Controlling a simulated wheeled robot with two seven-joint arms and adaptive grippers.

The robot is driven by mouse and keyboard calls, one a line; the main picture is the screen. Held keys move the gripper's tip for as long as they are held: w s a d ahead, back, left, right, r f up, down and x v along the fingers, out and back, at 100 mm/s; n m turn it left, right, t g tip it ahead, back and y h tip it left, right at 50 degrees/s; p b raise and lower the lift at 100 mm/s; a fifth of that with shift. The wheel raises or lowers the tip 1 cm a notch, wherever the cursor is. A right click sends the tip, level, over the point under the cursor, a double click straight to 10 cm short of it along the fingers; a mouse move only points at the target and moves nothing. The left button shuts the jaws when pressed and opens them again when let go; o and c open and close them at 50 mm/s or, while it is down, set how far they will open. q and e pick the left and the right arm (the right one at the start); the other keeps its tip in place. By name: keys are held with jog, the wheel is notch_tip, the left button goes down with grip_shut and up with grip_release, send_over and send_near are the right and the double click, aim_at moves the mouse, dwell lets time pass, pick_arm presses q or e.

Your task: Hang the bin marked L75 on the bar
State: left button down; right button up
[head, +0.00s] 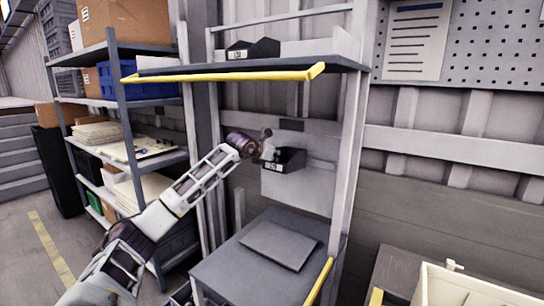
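A small black bin (289,161) with a pale label is in front of the light grey back panel (310,190) of the workstation, well above the grey worktop. The label is too small to read. My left gripper (268,149) is at the left end of this bin, touching or overlapping it; its fingers are too small to show whether they are closed on it. A second black bin (262,48) with a pale label sits on the upper shelf. A yellow bar (225,76) runs along that shelf's front edge. A grey horizontal rail (325,146) crosses behind the lower bin. My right gripper is out of view.
The grey worktop (225,268) bears a flat dark plate (279,245). A loaded shelf rack (118,100) stands at the left, close to my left arm. A cream crate (470,285) is at the lower right. A pegboard (495,45) hangs at the upper right.

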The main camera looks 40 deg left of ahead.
pick_arm(q)
jog(key=shift+w+d+f, duration=0.1)
jog(key=shift+d+f, duration=0.05)
jog(key=shift+f, duration=0.45)
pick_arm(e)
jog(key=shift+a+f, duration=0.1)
pick_arm(q)
jog(key=shift+w+f, duration=0.1)
jog(key=shift+w, duration=0.05)
jog(key=shift+w+f, duration=0.25)
jog(key=shift+w, duration=0.15)
jog(key=shift+r+b, duration=0.15)
jog(key=shift+b, duration=0.15)
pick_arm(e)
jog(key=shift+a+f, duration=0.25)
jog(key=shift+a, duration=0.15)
pick_arm(q)
jog(key=shift+s+a, duration=0.1)
jog(key=shift+a, duration=0.1)
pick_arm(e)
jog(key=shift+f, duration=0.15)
pick_arm(q)
jog(key=shift+f+b, duration=0.2)
jog(key=shift+b, duration=0.25)
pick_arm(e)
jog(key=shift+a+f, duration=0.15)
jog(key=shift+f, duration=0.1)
